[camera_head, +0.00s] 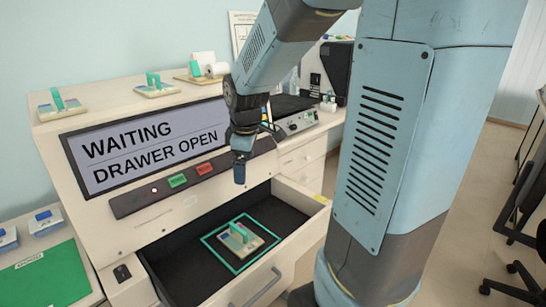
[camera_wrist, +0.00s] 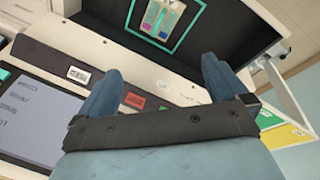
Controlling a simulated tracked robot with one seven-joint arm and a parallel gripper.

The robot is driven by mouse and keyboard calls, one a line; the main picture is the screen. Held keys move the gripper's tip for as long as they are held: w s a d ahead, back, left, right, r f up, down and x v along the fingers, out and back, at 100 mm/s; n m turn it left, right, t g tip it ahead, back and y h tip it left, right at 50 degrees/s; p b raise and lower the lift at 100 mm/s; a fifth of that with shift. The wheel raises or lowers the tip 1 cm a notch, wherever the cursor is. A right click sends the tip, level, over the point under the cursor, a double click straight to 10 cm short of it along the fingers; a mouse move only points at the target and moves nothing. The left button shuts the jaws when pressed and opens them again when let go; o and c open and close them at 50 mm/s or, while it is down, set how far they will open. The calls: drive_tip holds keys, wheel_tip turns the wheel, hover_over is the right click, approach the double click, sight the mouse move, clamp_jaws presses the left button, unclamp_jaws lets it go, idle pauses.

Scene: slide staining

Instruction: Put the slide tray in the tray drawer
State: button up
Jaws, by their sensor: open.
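A slide tray (camera_head: 247,244) with a teal handle sits inside the teal square outline on the dark floor of the open tray drawer (camera_head: 285,214). The wrist view also shows the slide tray (camera_wrist: 172,22) within the outline, cut off at the top, and the drawer (camera_wrist: 232,22). My gripper (camera_head: 239,172) hangs above the drawer's back part, in front of the machine's face and apart from the tray. In the wrist view my gripper (camera_wrist: 160,82) has its two fingers spread wide with nothing between them.
The machine's screen (camera_head: 145,145) reads "WAITING DRAWER OPEN". Below it are a green button (camera_head: 177,181) and a red button (camera_head: 204,168). Several similar trays, one here (camera_head: 155,88), stand on top of the machine. A green mat (camera_head: 45,278) lies at left. The drawer handle (camera_head: 262,287) faces front.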

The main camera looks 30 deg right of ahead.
drive_tip(key=s+r+m+t, duration=0.1)
drive_tip(key=s+r+m, duration=0.4)
drive_tip(key=s, duration=0.4)
drive_tip(key=s+r+m+t, duration=0.1)
drive_tip(key=s+r+m, duration=0.4)
drive_tip(key=s, duration=0.3)
drive_tip(key=shift+s+a+m+t, duration=0.3)
drive_tip(key=shift+s+m+t, duration=0.1)
drive_tip(key=shift+m, duration=0.2)
drive_tip(key=shift+c, duration=0.5)
